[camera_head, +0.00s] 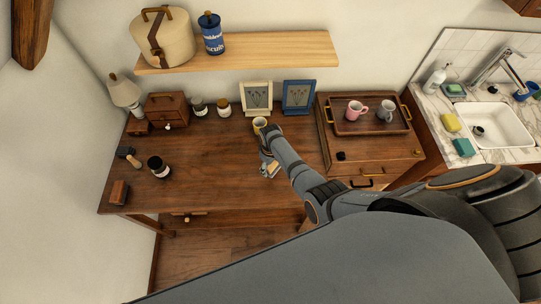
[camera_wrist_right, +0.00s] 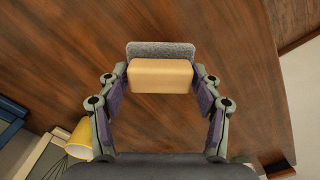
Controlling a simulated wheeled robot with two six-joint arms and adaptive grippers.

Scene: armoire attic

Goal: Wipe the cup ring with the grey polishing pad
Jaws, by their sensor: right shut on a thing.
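My right gripper (camera_head: 268,166) is over the right part of the wooden desk (camera_head: 215,160). In the right wrist view my right gripper (camera_wrist_right: 160,85) is shut on the tan block handle (camera_wrist_right: 160,76) of the grey polishing pad (camera_wrist_right: 160,49). The pad's grey part shows beyond the handle, against the wood. I cannot tell whether the pad touches the desk. I cannot make out the cup ring in either view. A yellow cup (camera_head: 259,125) stands behind the gripper, and it also shows in the right wrist view (camera_wrist_right: 80,142). My left gripper is not in view.
Two picture frames (camera_head: 257,96) (camera_head: 298,97) stand at the desk's back. A tray (camera_head: 345,128) with two mugs sits on the cabinet at right. A dark jar (camera_head: 158,166), a brush (camera_head: 129,156) and a brown block (camera_head: 119,192) are at left. The desk's middle is clear.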

